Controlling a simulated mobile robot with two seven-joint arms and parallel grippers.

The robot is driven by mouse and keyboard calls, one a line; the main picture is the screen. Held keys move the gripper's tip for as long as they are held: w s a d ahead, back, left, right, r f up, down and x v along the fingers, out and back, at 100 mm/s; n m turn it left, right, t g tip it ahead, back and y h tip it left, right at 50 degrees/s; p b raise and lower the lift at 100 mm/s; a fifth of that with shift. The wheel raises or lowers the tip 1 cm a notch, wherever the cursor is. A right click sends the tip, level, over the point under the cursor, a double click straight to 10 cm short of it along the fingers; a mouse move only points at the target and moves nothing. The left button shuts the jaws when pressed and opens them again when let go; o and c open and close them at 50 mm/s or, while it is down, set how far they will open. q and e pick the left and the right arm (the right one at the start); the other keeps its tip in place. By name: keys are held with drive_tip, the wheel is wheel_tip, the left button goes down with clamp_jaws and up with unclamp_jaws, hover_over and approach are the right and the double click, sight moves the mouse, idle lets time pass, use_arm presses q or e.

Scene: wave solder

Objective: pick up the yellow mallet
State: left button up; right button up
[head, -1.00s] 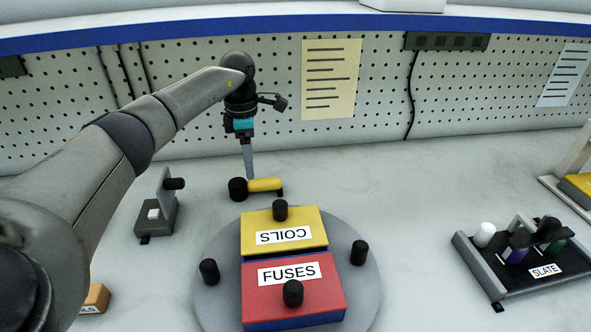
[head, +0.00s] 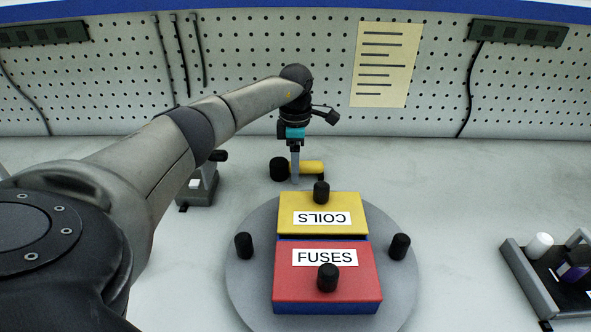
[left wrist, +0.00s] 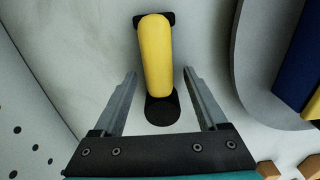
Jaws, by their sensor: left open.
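The yellow mallet (head: 312,167) lies on the bench behind the round turntable, its black head (head: 279,169) at the left end. In the left wrist view the mallet's yellow handle (left wrist: 155,55) runs away from me, with a black round end (left wrist: 162,108) nearest. My left gripper (head: 295,178) points down at the mallet in the head view. In the left wrist view my left gripper (left wrist: 160,75) is open, one finger on each side of the mallet's near part, with gaps on both sides. My right gripper is not in view.
A grey turntable (head: 245,285) stands in front of the mallet, carrying a yellow COILS lid (head: 345,203) and a red FUSES lid (head: 300,282). A grey stand (head: 200,188) is left of the mallet. A dark tray (head: 527,283) is at right. The pegboard (head: 250,60) rises behind.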

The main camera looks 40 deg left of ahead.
use_arm(q)
clamp_jaws()
idle(0.4)
